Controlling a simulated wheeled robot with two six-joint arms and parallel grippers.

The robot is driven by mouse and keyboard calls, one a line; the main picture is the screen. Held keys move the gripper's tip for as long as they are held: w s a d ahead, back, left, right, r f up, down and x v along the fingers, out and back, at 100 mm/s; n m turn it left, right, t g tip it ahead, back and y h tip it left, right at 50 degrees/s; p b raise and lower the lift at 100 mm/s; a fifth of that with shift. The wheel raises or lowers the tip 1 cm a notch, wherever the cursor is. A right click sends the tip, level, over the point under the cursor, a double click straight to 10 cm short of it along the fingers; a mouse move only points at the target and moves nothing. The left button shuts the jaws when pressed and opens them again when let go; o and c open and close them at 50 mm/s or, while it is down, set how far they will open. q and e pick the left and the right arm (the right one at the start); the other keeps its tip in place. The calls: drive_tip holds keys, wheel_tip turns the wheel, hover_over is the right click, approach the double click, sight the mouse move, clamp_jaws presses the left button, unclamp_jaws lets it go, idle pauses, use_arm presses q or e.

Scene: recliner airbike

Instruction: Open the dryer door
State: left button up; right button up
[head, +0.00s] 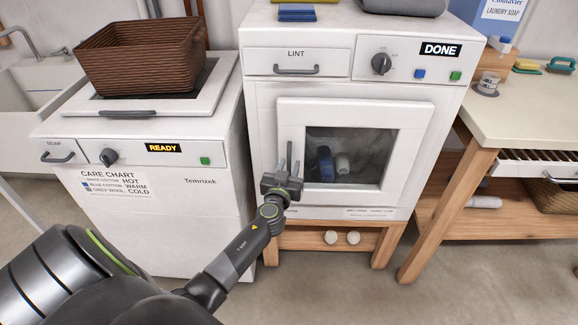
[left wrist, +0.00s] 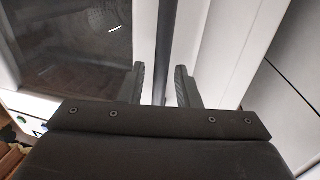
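The white dryer (head: 455,95) stands in the middle of the head view, its display reading DONE. Its door (head: 418,125) is shut, with a dark window (head: 365,155) showing blue and pale items inside. The door's handle is a thin dark upright bar near the door's left edge; it shows best in the left wrist view (left wrist: 163,45). My left gripper (head: 288,166) is at this handle. In the left wrist view its two fingers (left wrist: 160,82) are apart, one on each side of the bar, with visible gaps. My right gripper is not in view.
A white washer (head: 200,215) marked READY stands left, with a brown basket (head: 140,60) on top. A wooden-legged table (head: 530,110) stands close on the right. Two pale balls (head: 342,238) lie below the dryer. Floor in front of the dryer is clear to the right.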

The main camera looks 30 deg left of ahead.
use_arm(q)
drive_tip(key=shift+w+a, duration=0.1)
drive_tip(key=shift+w, duration=0.15)
clamp_jaws()
